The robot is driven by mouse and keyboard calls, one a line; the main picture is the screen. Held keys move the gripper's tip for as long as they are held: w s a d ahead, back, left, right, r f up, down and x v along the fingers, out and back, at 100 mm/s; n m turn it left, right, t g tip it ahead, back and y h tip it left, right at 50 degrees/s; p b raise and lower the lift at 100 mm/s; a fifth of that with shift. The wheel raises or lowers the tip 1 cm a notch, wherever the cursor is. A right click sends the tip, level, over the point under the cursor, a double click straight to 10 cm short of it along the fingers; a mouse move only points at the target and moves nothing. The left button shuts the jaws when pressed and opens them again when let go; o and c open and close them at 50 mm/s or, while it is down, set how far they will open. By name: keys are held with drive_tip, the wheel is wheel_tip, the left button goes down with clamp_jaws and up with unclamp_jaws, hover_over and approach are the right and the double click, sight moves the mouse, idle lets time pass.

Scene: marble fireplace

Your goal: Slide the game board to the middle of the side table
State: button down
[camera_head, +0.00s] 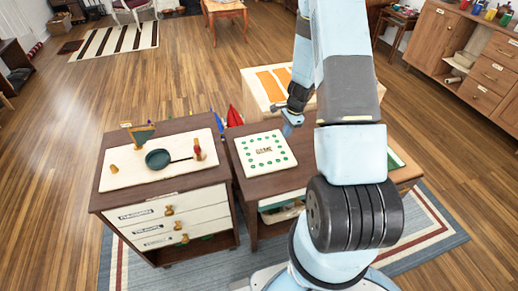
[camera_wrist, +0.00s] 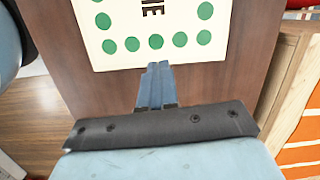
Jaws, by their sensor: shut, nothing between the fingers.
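The game board (camera_head: 265,151) is a cream square with green dots around its edge and dark lettering in the middle. It lies flat on the dark brown side table (camera_head: 236,172), towards the table's left part in the head view. The board (camera_wrist: 122,22) also fills the top of the wrist view, over the brown tabletop (camera_wrist: 245,75). My gripper (camera_wrist: 158,68) is shut and empty, its fingertips at the board's near edge; whether they touch it I cannot tell. In the head view my gripper (camera_head: 290,121) is beside the board's upper right corner. My arm hides the table's right part.
A drawer cabinet (camera_head: 165,205) stands close on the left, with a cream top bearing a dark green round pan (camera_head: 158,159) and small wooden pieces. A wooden unit with orange panels (camera_head: 268,84) stands behind the table. A striped rug (camera_head: 120,268) lies beneath.

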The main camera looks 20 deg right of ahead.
sight(262, 154)
drive_tip(key=shift+m, duration=0.6)
drive_tip(key=f, duration=0.3)
drive_tip(key=s+d+f, duration=0.1)
drive_tip(key=shift+f, duration=0.3)
drive_tip(key=a, duration=1.1)
drive_tip(key=shift+a, duration=0.2)
drive_tip(key=shift+a+f, duration=0.1)
drive_tip(key=shift+a, duration=0.3)
drive_tip(key=shift+d+f, duration=0.15)
drive_tip(key=shift+f, duration=0.25)
drive_tip(key=shift+s+f, duration=0.2)
drive_tip(key=shift+f, duration=0.05)
